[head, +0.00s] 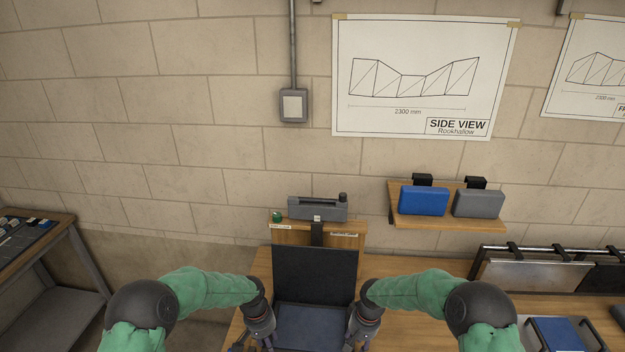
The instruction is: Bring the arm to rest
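My two green arms come in from the lower left and lower right. My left gripper (259,342) is at the bottom edge, beside the left side of a dark blue flat surface (307,325). My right gripper (357,342) is at the bottom edge, beside that surface's right side. The picture edge cuts off the fingers of both grippers, so I cannot tell whether they are open or hold anything. A black upright panel (327,272) stands behind the blue surface, between the two arms.
A wooden bench (420,318) runs to the right, with a rack of panels (535,274) and a blue-topped item (557,335). A wall shelf (445,218) holds a blue case (424,201) and a grey case (478,204). A side table (62,225) stands left.

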